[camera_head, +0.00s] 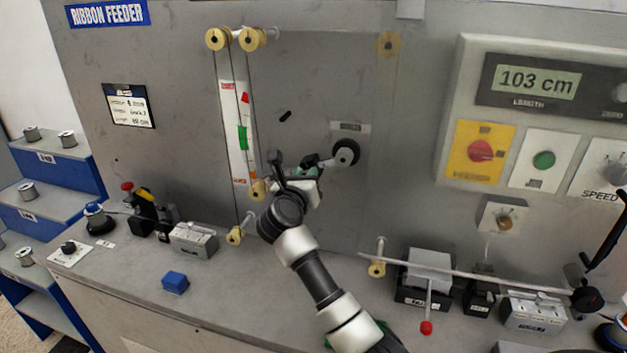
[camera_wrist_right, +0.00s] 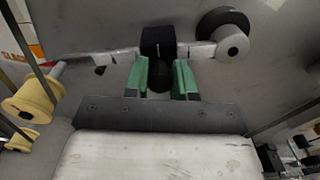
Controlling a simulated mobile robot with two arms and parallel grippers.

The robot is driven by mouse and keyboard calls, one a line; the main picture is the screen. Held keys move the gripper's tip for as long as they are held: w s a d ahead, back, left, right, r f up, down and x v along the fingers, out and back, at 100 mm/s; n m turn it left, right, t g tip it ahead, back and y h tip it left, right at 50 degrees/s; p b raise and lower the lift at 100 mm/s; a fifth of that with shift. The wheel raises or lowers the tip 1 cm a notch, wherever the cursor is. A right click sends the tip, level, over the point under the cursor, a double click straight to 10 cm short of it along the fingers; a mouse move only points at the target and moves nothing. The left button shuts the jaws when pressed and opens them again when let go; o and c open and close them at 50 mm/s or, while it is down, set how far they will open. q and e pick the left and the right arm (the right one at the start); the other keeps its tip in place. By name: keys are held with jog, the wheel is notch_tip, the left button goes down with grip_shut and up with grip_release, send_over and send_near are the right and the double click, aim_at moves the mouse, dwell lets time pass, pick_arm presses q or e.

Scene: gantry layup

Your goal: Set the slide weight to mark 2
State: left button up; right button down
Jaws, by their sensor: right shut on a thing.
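The slide weight (camera_wrist_right: 158,41) is a black block on a pale lever arm (camera_wrist_right: 122,54), with a dark round knob below it. In the right wrist view my right gripper (camera_wrist_right: 160,77) is shut on the knob, with a green finger on each side. In the head view the slide weight (camera_head: 309,160) is small and partly hidden by my right gripper (camera_head: 304,172). The lever runs left from a black round pivot (camera_head: 346,151), which is also in the wrist view (camera_wrist_right: 222,28). Mark 2 cannot be read in either view. My left gripper is not in view.
Yellow rollers (camera_head: 257,190) and a ribbon with red and green patches (camera_head: 243,138) are just left of the gripper. A length display (camera_head: 537,82) reads 103 cm at the right. A blue block (camera_head: 175,282) lies on the bench, with bare surface around it.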

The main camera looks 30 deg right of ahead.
jog(key=c, duration=0.9)
grip_release()
jog(key=shift+s+d, duration=0.1)
jog(key=shift+s, duration=0.05)
jog(key=shift+a, duration=0.2)
jog(key=b+v, duration=0.3)
jog(key=v, duration=0.7)
jog(key=shift+s+a, duration=0.1)
jog(key=shift+s, duration=0.2)
